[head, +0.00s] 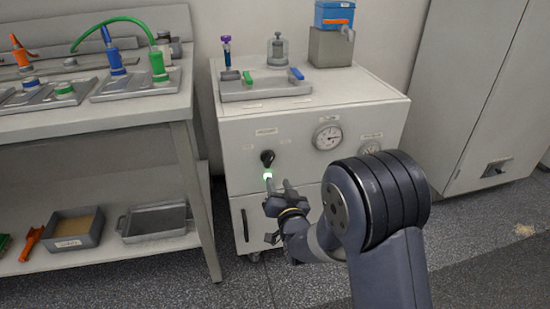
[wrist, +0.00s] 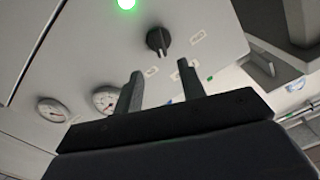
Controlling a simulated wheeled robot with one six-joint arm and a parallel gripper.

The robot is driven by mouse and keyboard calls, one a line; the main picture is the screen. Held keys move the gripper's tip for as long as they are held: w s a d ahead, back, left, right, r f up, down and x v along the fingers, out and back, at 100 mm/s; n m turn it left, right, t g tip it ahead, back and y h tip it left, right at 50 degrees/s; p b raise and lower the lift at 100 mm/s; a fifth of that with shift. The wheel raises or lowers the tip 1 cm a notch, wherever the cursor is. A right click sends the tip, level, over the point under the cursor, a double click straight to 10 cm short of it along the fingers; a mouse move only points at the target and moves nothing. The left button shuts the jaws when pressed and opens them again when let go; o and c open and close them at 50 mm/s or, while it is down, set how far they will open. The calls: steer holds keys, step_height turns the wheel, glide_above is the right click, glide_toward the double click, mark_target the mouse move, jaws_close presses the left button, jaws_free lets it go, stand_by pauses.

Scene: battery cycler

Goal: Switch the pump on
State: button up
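The pump cabinet (head: 240,180) is a white unit with a black rotary knob (head: 267,157) on its front. A small round light (head: 268,175) just below the knob glows green. In the wrist view the knob (wrist: 159,41) lies beyond the fingertips, and the green light (wrist: 126,4) is at the top edge. My gripper (head: 277,186) is in front of the panel, just below the knob. In the wrist view its two fingers (wrist: 158,82) are apart with nothing between them. The knob is clear of the fingers. Its pointer mark is too small to read surely.
Two gauges, one a round dial (head: 327,137), are on the panel right of the knob. Valves stand in a grey tray (head: 262,92) on the cabinet top. A bench (head: 120,117) with hoses and fittings is at left. A tall grey cabinet (head: 480,80) is at right.

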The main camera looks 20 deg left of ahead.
mark_target(270, 162)
steer(key=b+x, duration=0.1)
steer(key=x, duration=0.9)
steer(key=shift+w, duration=0.1)
steer(key=shift+c, duration=0.5)
steer(key=shift+b, duration=0.35)
jaws_close()
